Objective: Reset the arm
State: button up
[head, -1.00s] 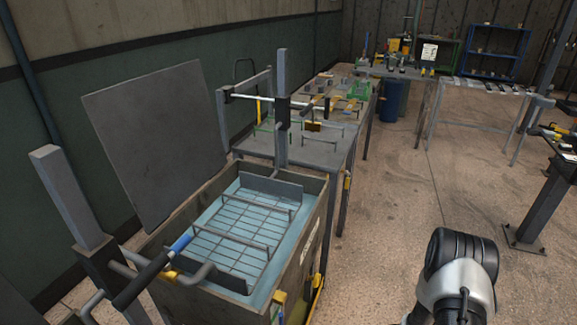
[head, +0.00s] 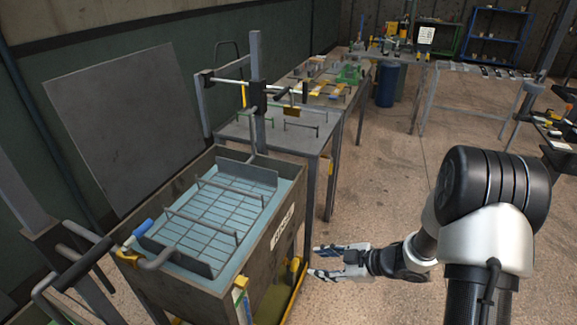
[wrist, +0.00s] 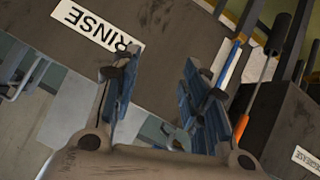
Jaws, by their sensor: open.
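My gripper (head: 340,261) is open and empty in the head view, held to the right of the rinse tank (head: 262,262). Its fingers point left toward the tank's labelled side, with a gap between the fingertips. My arm reaches in from the lower right. In the wrist view the two blue-padded fingers of my gripper (wrist: 160,95) are spread apart with nothing between them. A white RINSE label (wrist: 97,27) shows beyond them on the tank wall.
A wire rack (head: 210,220) sits in the tank's pale blue liquid. A raised grey lid (head: 130,125) stands behind it. A grey table (head: 285,150) with frames lies beyond. In the wrist view an orange-handled tool (wrist: 241,127) is near the fingers. Floor on the right is open.

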jog(key=w+d+r+m+t+h, duration=0.25)
jog(key=w+d+r+h, duration=0.2)
jog(key=r, duration=0.35)
jog(key=s+d+r+m+t+h, duration=0.1)
jog(key=s+d+r+m+h, duration=0.25)
jog(key=r, duration=0.35)
jog(key=s+d+r+m+h, duration=0.3)
jog(key=d+r, duration=0.2)
jog(key=r, duration=0.2)
jog(key=s+a+r+m+g+y, duration=0.1)
jog(key=s+a+m+g, duration=0.1)
jog(key=s, duration=1.1)
jog(key=s+a+r+m+g, duration=0.1)
jog(key=s+a+m, duration=0.4)
jog(key=s, duration=0.8)
jog(key=shift+a+r+g+y, duration=0.3)
jog(key=shift+a+g+y, duration=0.1)
jog(key=shift+a+g, duration=0.3)
jog(key=shift+c, duration=0.2)
